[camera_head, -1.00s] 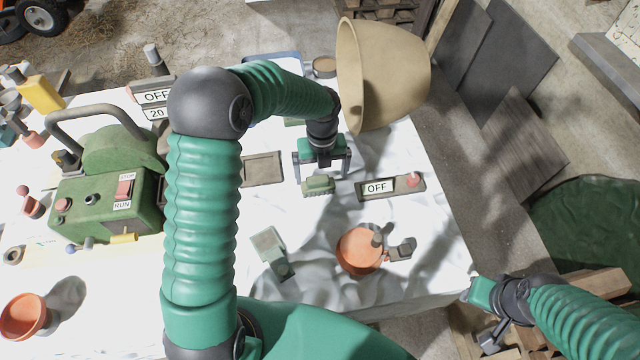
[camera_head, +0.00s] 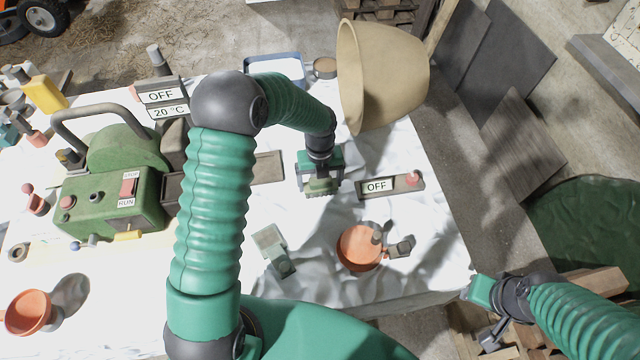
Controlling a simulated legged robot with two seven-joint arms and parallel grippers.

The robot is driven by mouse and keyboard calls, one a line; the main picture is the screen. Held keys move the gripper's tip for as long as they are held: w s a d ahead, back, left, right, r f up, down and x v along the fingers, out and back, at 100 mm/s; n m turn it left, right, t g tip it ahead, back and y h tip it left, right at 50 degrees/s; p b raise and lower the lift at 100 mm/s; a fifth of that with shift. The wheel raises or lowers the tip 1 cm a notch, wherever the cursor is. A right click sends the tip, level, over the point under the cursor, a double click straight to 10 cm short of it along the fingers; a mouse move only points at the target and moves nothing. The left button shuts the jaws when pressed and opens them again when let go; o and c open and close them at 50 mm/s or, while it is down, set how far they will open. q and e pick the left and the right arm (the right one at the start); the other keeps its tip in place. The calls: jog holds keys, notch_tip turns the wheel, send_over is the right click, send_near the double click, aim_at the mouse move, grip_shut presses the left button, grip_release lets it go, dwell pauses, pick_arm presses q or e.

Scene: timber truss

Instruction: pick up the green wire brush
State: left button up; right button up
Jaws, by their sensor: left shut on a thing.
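The green wire brush (camera_head: 321,187) is a small green block with a ridged lower edge, near the middle of the white-covered table. My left gripper (camera_head: 321,180) reaches down over it from above, with a dark finger on either side, and is shut on it. The brush's upper part is hidden by the gripper. I cannot tell whether the brush touches the table. My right gripper (camera_head: 478,297) is at the lower right, beyond the table edge and away from the brush; its fingers are too unclear to read.
An OFF-labelled switch strip (camera_head: 390,187) lies just right of the brush. A large tan pot (camera_head: 390,75) lies behind it. An orange bowl (camera_head: 358,248) and a grey-green object (camera_head: 272,248) are in front. A green machine (camera_head: 110,195) stands left.

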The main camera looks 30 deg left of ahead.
pick_arm(q)
jog(key=shift+w+a+f, duration=0.1)
jog(key=shift+w+a, duration=0.15)
jog(key=shift+a, duration=0.05)
jog(key=shift+w+a+r, duration=0.15)
jog(key=shift+r, duration=0.05)
jog(key=r, duration=0.1)
jog(key=s+r+b, duration=0.1)
jog(key=r, duration=0.1)
jog(key=shift+s, duration=0.15)
jog(key=s+d, duration=0.1)
jog(key=s, duration=0.3)
jog(key=s+d+r, duration=0.1)
jog(key=s, duration=0.4)
jog(key=s+d+b, duration=0.1)
jog(key=s, duration=0.4)
jog(key=shift+d+r, duration=0.2)
jog(key=shift+r, duration=0.05)
jog(key=shift+s, duration=0.45)
pick_arm(e)
jog(key=shift+w+a+f, duration=0.1)
jog(key=shift+a+f, duration=0.1)
jog(key=shift+f, duration=0.35)
jog(key=shift+w+a+f, duration=0.1)
jog(key=shift+a+f, duration=0.1)
jog(key=shift+f, duration=0.3)
pick_arm(q)
jog(key=shift+w+d, duration=0.1)
